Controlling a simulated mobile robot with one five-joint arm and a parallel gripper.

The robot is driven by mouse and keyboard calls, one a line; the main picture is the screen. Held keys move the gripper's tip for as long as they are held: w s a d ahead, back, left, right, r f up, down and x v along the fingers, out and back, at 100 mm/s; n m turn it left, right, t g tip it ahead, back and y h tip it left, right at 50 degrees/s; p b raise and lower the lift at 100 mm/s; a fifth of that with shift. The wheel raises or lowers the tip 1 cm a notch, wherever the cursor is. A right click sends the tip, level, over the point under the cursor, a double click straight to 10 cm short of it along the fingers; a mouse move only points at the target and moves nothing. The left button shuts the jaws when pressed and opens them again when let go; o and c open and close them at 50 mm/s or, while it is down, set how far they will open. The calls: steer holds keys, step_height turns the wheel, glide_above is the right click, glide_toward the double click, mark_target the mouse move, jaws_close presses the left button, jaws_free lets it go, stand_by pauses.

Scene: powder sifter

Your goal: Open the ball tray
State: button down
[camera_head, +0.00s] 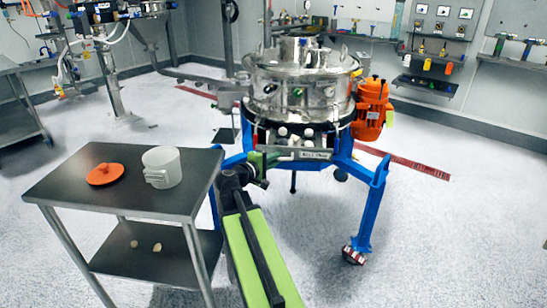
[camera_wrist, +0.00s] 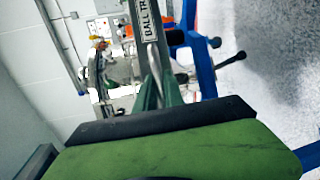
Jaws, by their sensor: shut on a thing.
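The ball tray (camera_head: 308,155) shows as a labelled front strip low on the steel powder sifter (camera_head: 300,85), which stands on blue legs. My gripper (camera_head: 260,160) is at the left end of this strip, in front of the sifter. In the wrist view, the labelled strip of the ball tray (camera_wrist: 145,22) runs down toward my green gripper fingers (camera_wrist: 157,88), which are shut on its handle. The exact grip is partly hidden by the fingers, and I cannot tell how far the tray sits out.
A dark two-shelf cart (camera_head: 110,200) stands close on the left, with a white container (camera_head: 161,167) and an orange lid (camera_head: 105,174) on top. An orange motor (camera_head: 371,108) is on the sifter's right. Blue legs (camera_head: 368,215) flank the tray. The floor at the right is clear.

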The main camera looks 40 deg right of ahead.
steer(key=shift+s+a, duration=0.2)
steer(key=shift+s, duration=0.3)
steer(key=c, duration=1.5)
jaws_free()
steer(key=shift+s, duration=0.1)
steer(key=shift+c, duration=0.2)
steer(key=shift+o, duration=0.4)
steer(key=shift+w, duration=0.2)
steer(key=shift+a, duration=0.1)
